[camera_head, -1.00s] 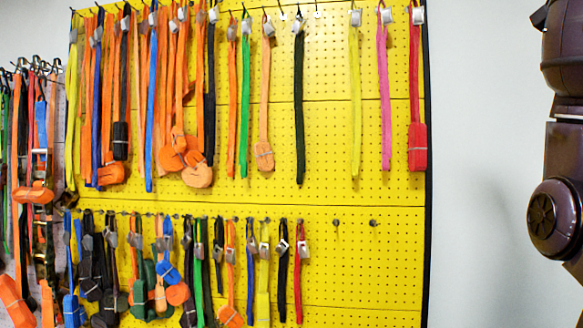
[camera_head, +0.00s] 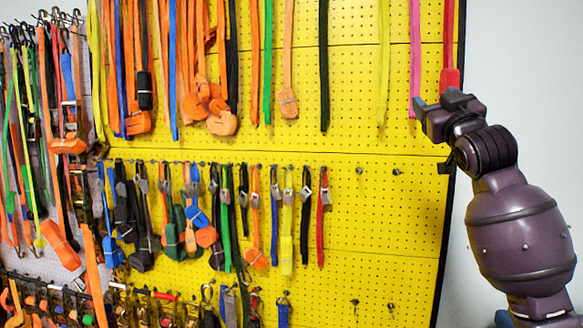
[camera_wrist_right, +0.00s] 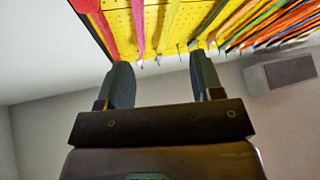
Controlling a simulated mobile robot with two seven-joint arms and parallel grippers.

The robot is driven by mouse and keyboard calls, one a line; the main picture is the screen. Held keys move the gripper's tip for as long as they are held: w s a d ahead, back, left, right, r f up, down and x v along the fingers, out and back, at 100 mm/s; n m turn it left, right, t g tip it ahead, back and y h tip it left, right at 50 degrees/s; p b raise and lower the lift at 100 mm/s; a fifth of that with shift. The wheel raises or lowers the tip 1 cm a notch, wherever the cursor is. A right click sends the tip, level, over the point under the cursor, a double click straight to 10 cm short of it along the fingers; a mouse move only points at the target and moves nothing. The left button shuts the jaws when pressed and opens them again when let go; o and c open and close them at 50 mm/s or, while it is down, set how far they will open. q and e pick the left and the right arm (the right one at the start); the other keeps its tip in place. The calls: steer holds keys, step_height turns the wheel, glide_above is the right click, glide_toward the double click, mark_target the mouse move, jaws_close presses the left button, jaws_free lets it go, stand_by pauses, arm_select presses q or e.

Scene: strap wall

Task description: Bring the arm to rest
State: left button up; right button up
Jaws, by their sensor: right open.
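My right arm (camera_head: 515,225) rises from the lower right in the head view. Its gripper (camera_head: 434,101) shows in front of the board's right edge, just below the red strap (camera_head: 449,40) and the pink strap (camera_head: 415,55). In the right wrist view the two fingers of this gripper (camera_wrist_right: 163,82) stand well apart with nothing between them. The head view does not tell whether the gripper touches the straps or hangs clear of them. My left gripper is in neither view.
A yellow pegboard (camera_head: 375,240) carries rows of hanging straps. Two bare pegs sit in its middle row on the right. More straps crowd a rack (camera_head: 60,120) at the left. Plain wall (camera_head: 525,80) lies right of the board. A grey box (camera_wrist_right: 280,73) shows in the wrist view.

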steer(key=s+a+f+g, duration=0.1)
steer(key=s+f+g, duration=0.15)
steer(key=f, duration=1.85)
steer(key=s+a+f+g, duration=0.15)
steer(key=s+f, duration=0.25)
steer(key=f, duration=1.7)
steer(key=s+d+f+m+g+h, duration=0.1)
steer(key=s+f+g, duration=0.3)
steer(key=s+f, duration=1)
steer(key=s+d+f+m+g, duration=0.1)
steer(key=s+f+g, duration=0.3)
steer(key=s+f, duration=1.1)
steer(key=shift+f+m+h, duration=0.4)
steer(key=shift+f+m, duration=0.15)
steer(key=shift+m, duration=0.35)
